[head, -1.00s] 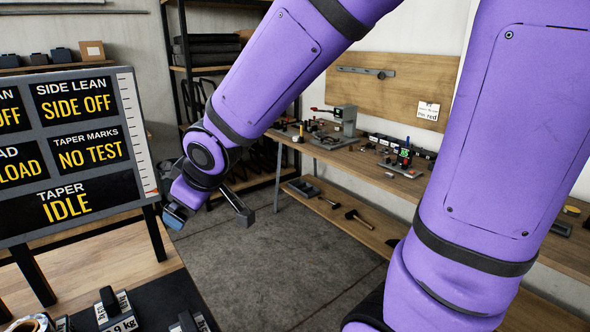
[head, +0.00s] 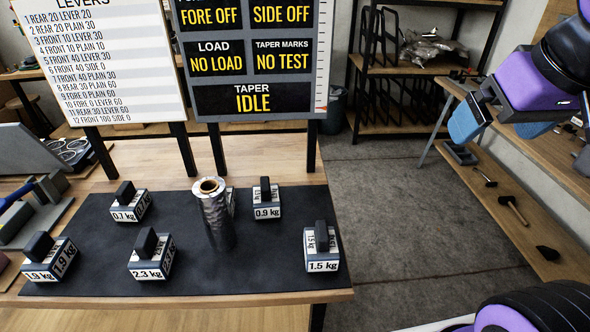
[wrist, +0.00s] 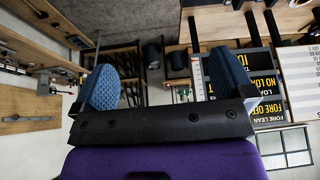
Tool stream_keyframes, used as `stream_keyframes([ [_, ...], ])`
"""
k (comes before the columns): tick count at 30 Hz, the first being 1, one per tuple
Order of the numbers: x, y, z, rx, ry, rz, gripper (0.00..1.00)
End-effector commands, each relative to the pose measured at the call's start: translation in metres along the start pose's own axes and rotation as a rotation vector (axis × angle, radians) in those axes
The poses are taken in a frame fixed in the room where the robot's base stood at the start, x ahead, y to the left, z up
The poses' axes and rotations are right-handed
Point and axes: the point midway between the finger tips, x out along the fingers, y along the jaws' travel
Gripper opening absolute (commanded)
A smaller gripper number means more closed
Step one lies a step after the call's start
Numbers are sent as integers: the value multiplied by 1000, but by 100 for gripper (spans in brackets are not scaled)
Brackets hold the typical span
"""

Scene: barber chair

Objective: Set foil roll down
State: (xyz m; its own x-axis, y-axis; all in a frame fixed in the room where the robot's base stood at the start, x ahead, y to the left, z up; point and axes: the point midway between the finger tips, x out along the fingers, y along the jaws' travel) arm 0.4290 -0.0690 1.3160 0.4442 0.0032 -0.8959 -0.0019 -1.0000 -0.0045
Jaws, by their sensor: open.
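The foil roll (head: 215,215) is a shiny silver cylinder with a brown core. It stands upright on the black mat (head: 95,270) on the wooden table, among the weights. My gripper (head: 475,122) is at the upper right of the head view, away from the roll and high over the floor. In the wrist view my gripper (wrist: 172,85) shows two blue textured pads spread apart with nothing between them. The foil roll is not seen in the wrist view.
Several labelled weights surround the roll, including the 0.9 kg weight (head: 266,200), the 2.3 kg weight (head: 151,255) and the 1.5 kg weight (head: 321,248). A display board (head: 262,100) stands behind. A workbench (head: 520,150) is at the right. Floor between is clear.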

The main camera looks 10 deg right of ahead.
Motion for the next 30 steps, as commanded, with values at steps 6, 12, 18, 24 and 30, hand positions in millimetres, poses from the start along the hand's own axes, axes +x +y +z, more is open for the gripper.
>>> stream_keyframes([
  [6, 12, -1, -16, -28, 23, 7, 100],
  [12, 51, -11, -67, -130, 122, 19, 100],
  [18, 99, -33, -116, -254, 240, 3, 100],
  [24, 148, -68, -152, -382, 358, -46, 100],
  [30, 196, -112, -172, -502, 476, -132, 100],
])
